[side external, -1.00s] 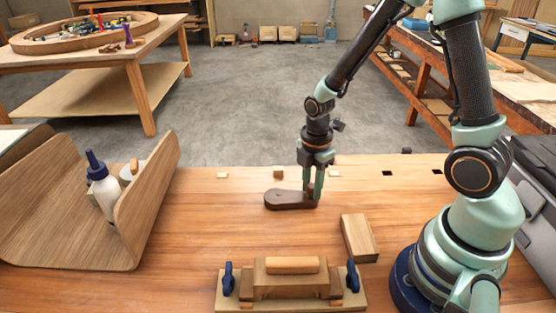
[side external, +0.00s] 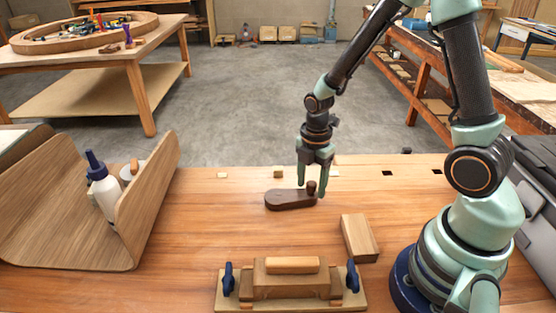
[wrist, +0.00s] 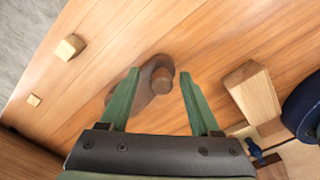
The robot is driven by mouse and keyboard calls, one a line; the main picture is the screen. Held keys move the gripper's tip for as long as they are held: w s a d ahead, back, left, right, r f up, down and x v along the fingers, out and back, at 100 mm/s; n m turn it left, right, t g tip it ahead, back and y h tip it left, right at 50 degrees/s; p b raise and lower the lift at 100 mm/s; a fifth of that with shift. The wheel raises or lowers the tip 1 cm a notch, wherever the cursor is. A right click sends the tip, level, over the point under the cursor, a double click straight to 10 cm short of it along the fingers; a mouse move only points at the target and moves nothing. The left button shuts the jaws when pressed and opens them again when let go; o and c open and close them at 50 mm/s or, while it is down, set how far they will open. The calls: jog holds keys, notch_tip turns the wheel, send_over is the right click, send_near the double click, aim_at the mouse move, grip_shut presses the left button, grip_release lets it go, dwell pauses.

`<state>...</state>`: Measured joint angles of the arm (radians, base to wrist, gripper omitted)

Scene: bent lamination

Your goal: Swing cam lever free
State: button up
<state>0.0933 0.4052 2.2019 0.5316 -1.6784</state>
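The cam lever (side external: 289,199) is a dark brown, teardrop-shaped wooden piece lying on the bench near its far edge. A short round knob (side external: 311,187) stands up at its right end. My gripper (side external: 311,197) is above that end with its green fingers spread on either side of the knob. In the wrist view the cam lever (wrist: 149,98) and its knob (wrist: 162,79) show between the open fingers (wrist: 158,72), the left finger overlapping the lever's body. Neither finger appears to touch the knob.
A wooden block (side external: 358,238) lies right of the lever. A clamped form with blue knobs (side external: 290,285) sits at the bench front. A bent wood shell (side external: 150,200) with a glue bottle (side external: 103,187) stands left. Small pegs (side external: 278,172) line the far edge. Bench between is clear.

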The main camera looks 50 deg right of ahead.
notch_tip(320, 180, up, 12)
dwell(0.8)
jog(key=s+a+r+m+t, duration=0.1)
jog(key=s+r+m+t, duration=0.1)
jog(key=r+m, duration=0.3)
jog(key=s+a+r+m+t, duration=0.2)
jog(key=r+m, duration=0.3)
jog(key=m, duration=0.8)
jog(key=shift+s+t, duration=0.6)
jog(key=shift+t, duration=0.2)
jog(key=shift+a, duration=0.1)
